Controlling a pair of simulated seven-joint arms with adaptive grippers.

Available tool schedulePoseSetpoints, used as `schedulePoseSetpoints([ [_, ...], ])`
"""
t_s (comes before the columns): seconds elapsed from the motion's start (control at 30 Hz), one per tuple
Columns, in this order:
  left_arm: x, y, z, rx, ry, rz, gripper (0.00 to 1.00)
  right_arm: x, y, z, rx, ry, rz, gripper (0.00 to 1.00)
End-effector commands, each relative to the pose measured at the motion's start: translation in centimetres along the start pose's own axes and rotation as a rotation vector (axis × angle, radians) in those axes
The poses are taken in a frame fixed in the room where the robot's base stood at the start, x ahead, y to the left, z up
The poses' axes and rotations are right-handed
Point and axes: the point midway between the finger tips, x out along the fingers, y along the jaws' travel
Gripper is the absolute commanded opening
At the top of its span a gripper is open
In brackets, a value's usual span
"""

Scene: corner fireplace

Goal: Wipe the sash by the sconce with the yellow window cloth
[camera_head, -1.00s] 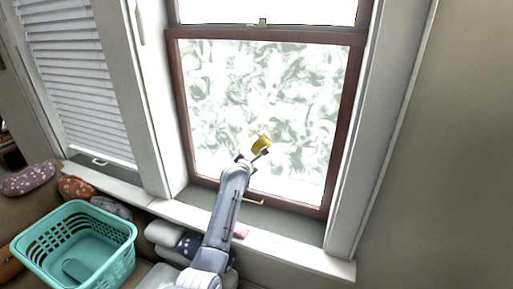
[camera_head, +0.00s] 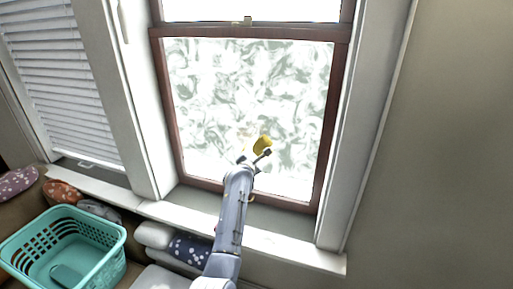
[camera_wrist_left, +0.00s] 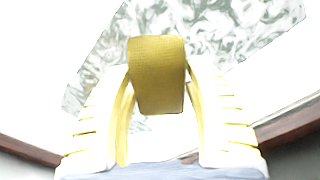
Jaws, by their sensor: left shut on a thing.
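The yellow window cloth (camera_head: 263,145) is a small folded or rolled piece, held up before the window pane. My left gripper (camera_head: 255,157) is shut on it; the cloth also shows between the fingers in the left wrist view (camera_wrist_left: 157,75). The sash (camera_head: 250,105) has a dark red-brown frame and a pane covered in whitish-green swirled smears. The cloth is at the lower part of the pane; I cannot tell whether it touches the glass. No sconce shows. My right gripper is not in view.
A teal laundry basket (camera_head: 62,250) stands at the lower left. Cushions (camera_head: 190,250) lie below the sill (camera_head: 250,236). A window with blinds (camera_head: 60,85) is at the left, and a bare wall (camera_head: 450,140) at the right.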

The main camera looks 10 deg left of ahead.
Motion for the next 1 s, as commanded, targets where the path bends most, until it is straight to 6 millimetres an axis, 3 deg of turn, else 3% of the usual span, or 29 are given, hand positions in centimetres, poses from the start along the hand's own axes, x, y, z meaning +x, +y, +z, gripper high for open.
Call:
schedulePoseSetpoints([
  [0.67,-0.1,-2.8,2.5,-0.003,-0.003,-0.002,0.31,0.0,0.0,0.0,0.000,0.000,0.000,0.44],
  [1.0,0.0,-2.0,3.7,-0.008,-0.005,0.001,0.31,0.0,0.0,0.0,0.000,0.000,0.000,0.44],
])
